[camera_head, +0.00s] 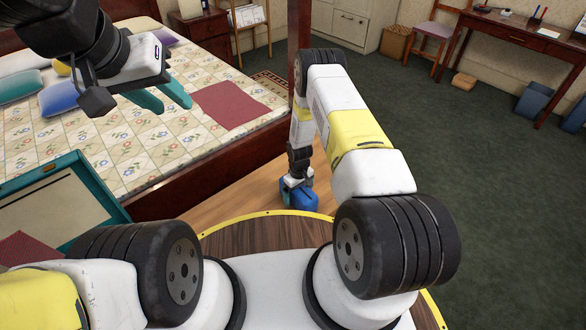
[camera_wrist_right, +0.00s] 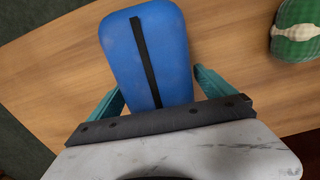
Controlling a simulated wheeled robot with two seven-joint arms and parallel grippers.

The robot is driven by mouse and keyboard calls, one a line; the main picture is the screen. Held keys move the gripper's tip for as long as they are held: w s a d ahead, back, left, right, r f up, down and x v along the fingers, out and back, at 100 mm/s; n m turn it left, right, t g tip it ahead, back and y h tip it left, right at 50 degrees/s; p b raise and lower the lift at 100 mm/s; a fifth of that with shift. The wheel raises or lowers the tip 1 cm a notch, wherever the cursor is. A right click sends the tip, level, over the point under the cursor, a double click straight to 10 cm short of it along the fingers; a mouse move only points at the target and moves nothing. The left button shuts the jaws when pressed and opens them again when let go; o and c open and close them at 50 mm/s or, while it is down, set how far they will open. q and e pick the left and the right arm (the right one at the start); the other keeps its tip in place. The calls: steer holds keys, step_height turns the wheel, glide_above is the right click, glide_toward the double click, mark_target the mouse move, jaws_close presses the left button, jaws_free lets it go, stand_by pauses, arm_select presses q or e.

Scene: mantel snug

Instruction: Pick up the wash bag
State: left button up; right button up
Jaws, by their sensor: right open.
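The wash bag (camera_wrist_right: 148,50) is a blue rounded block with a black strip along its top. In the head view the blue bag (camera_head: 302,200) shows at the end of my right arm, partly hidden by the gripper. My left gripper (camera_head: 172,104) is over the bed with its teal fingers apart and nothing between them.
A green thing with a white band (camera_wrist_right: 296,42) lies right of the bag. An open teal case (camera_head: 98,186) stands at the left. The bed (camera_head: 150,150) holds pillows and a red cloth (camera_head: 230,104). A desk (camera_head: 520,36) stands back right; green carpet between is mostly clear.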

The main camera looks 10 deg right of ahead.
steer(key=shift+f, duration=0.25)
steer(key=c, duration=1.8)
